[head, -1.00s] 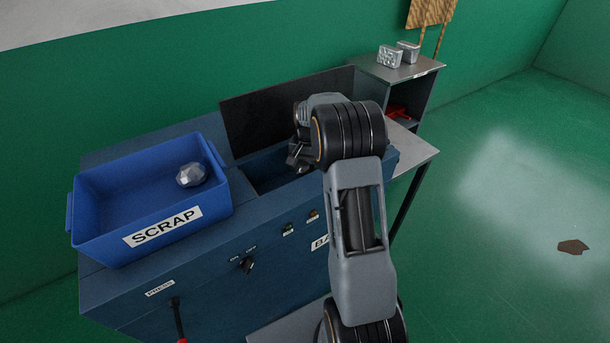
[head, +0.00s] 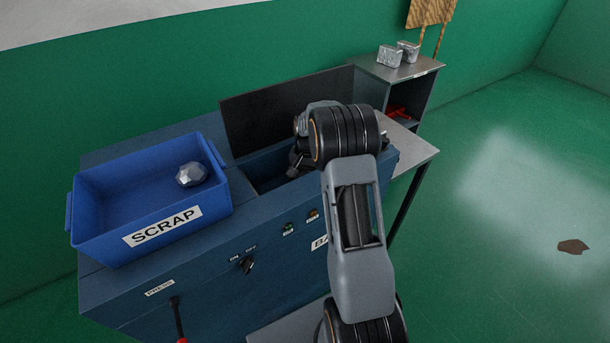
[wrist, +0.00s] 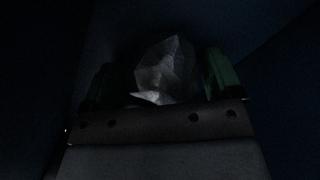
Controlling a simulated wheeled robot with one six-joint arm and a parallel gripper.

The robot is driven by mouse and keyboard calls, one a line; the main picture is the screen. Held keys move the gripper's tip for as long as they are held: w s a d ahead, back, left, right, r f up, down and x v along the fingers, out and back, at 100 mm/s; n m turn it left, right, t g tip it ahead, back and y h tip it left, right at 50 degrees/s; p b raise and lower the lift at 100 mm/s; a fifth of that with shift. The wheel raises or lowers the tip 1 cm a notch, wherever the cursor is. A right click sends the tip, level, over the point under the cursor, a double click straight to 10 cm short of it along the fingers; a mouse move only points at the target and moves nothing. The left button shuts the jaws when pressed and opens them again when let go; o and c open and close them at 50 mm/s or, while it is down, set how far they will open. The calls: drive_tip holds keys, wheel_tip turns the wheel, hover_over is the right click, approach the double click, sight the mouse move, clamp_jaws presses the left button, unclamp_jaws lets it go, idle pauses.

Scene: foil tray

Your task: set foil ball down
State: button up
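In the wrist view, a crumpled silver foil ball (wrist: 167,72) is between the two fingers of my gripper (wrist: 162,80). A dark gap shows on each side of it, so the fingers look open around it; the picture is very dark. I cannot tell what the ball rests on. In the head view my gripper (head: 294,168) reaches down into the open chamber of the blue baler (head: 262,183), and my arm hides the ball there. Another foil ball (head: 191,174) lies in the blue SCRAP bin (head: 100,238).
The baler's dark raised lid (head: 280,108) stands behind the chamber. Its front carries a switch (head: 248,265) and a press lever (head: 178,318). At right, a grey shelf unit (head: 400,72) holds two silver blocks (head: 389,56). A brown scrap (head: 573,246) lies on the floor.

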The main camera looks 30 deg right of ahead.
drive_tip(key=shift+o, duration=0.7)
wheel_tip(320, 180, up, 12)
drive_tip(key=w, duration=0.1)
drive_tip(key=s+a+r+n, duration=0.1)
drive_tip(key=s+a+r, duration=0.1)
drive_tip(key=s, duration=0.1)
drive_tip(key=s+a+r+n+t, duration=0.1)
drive_tip(key=s+a+r, duration=0.1)
drive_tip(key=s+a, duration=0.1)
drive_tip(key=s+a+r+n+t, duration=0.1)
drive_tip(key=s+a, duration=0.1)
drive_tip(key=s, duration=0.1)
drive_tip(key=shift+s+a+r+n+h, duration=0.2)
drive_tip(key=shift+s+r+n+h, duration=0.1)
drive_tip(key=shift+s+r+h, duration=0.1)
drive_tip(key=s+a, duration=0.1)
drive_tip(key=s, duration=0.1)
drive_tip(key=s+a+n, duration=0.1)
drive_tip(key=s, duration=0.1)
drive_tip(key=s+a+n+t, duration=0.1)
drive_tip(key=s, duration=0.1)
drive_tip(key=shift+s, duration=0.15)
drive_tip(key=s+a+f+n+t, duration=0.1)
drive_tip(key=s+a+f+n, duration=0.1)
drive_tip(key=s, duration=0.5)
drive_tip(key=shift+s+a+f, duration=0.2)
drive_tip(key=shift+a+f, duration=0.05)
drive_tip(key=shift+f, duration=0.1)
